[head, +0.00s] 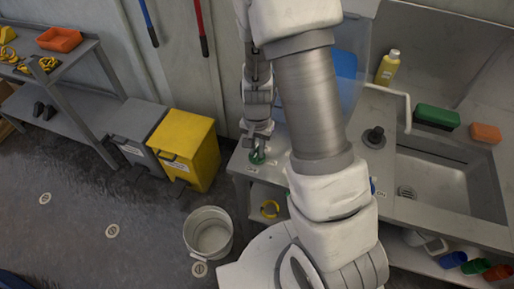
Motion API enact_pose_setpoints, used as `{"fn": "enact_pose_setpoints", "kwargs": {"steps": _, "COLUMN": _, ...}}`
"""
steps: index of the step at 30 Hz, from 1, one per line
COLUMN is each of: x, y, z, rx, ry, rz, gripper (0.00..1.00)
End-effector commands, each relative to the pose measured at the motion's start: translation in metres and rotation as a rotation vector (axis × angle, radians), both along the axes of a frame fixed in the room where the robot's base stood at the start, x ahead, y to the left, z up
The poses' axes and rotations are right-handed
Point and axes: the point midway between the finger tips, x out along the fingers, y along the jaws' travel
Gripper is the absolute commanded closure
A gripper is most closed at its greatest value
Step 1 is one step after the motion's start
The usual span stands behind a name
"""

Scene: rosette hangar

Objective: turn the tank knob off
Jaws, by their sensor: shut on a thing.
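My gripper (258,143) points down at the left end of the sink counter (244,166). Its jaws are shut on a small green knob (257,158) on the counter top, which I take to be the tank knob. The jaws partly cover the knob, and its turn angle is too small to read. A translucent tank with blue in it (345,65) stands behind my arm, which hides much of it. A small label lies on the counter near the knob, unreadable here.
A black knob (375,136) stands beside the white faucet (407,108) and sink (430,185). A yellow bin (188,150) and bucket (209,233) stand left of the counter.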

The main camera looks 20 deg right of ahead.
Motion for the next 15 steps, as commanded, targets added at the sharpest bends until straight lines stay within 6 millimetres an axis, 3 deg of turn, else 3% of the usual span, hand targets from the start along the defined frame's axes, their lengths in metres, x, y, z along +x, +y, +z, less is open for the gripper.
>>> {"fn": "enact_pose_setpoints", "kwargs": {"steps": 2, "x": 0.0006, "y": 0.0000, "z": 0.0006, "rx": 0.000, "ry": -0.001, "rz": -0.003, "gripper": 1.00}}
{"fn": "enact_pose_setpoints", "kwargs": {"steps": 3, "x": 0.0006, "y": 0.0000, "z": 0.0006, "rx": 0.000, "ry": -0.001, "rz": -0.003, "gripper": 0.77}}
{"fn": "enact_pose_setpoints", "kwargs": {"steps": 7, "x": 0.0005, "y": 0.0000, "z": 0.0005, "rx": 0.000, "ry": -0.001, "rz": -0.002, "gripper": 0.54}}
{"fn": "enact_pose_setpoints", "kwargs": {"steps": 15, "x": 0.0002, "y": 0.0000, "z": 0.0003, "rx": -0.001, "ry": -0.001, "rz": 0.000, "gripper": 0.53}}
